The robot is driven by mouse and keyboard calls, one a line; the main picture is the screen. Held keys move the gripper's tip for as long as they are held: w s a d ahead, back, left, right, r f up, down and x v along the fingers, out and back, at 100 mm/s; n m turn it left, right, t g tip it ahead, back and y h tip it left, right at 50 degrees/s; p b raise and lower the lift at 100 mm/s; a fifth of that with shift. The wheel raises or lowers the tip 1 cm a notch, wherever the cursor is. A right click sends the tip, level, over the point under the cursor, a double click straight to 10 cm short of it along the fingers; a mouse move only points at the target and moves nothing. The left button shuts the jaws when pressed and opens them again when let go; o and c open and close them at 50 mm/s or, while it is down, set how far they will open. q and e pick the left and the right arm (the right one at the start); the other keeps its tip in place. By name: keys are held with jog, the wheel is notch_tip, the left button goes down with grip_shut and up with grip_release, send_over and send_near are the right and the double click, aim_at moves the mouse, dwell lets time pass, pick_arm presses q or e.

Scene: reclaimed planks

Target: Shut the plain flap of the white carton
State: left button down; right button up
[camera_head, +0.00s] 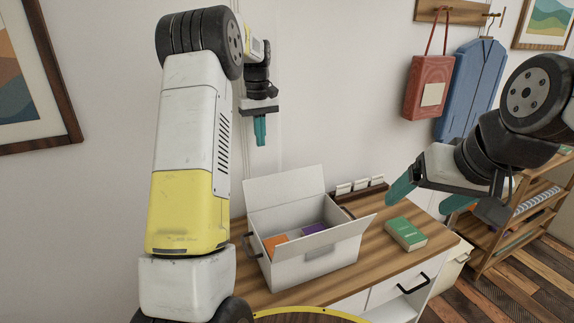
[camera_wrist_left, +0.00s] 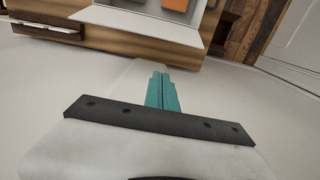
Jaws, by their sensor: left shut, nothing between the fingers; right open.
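The white carton (camera_head: 312,268) stands open on the wooden top of a cabinet. Its back flap (camera_head: 285,188) stands up, leaning back, and looks plain. Its front flap (camera_head: 325,237) juts outward toward the right; no marking shows on it. An orange item (camera_head: 274,243) and a purple item (camera_head: 314,229) lie inside. My left gripper (camera_head: 260,131) is shut and empty, high above and behind the carton, fingers down. In the left wrist view its fingers (camera_wrist_left: 162,92) are together, and a white flap (camera_wrist_left: 140,26) shows beyond them. My right gripper (camera_head: 428,196) is open and empty, right of the carton.
A green book (camera_head: 406,233) lies on the cabinet top (camera_head: 378,240) right of the carton. A small rack with white cards (camera_head: 360,186) stands behind. A red bag (camera_head: 429,88) and a blue garment bag (camera_head: 468,85) hang on the wall. A wooden shelf (camera_head: 490,247) stands at right.

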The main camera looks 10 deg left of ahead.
pick_arm(q)
notch_tip(320, 180, down, 11)
jog(key=s+d+r, duration=0.2)
jog(key=shift+s+d, duration=0.15)
jog(key=shift+s, duration=0.2)
dwell(0.5)
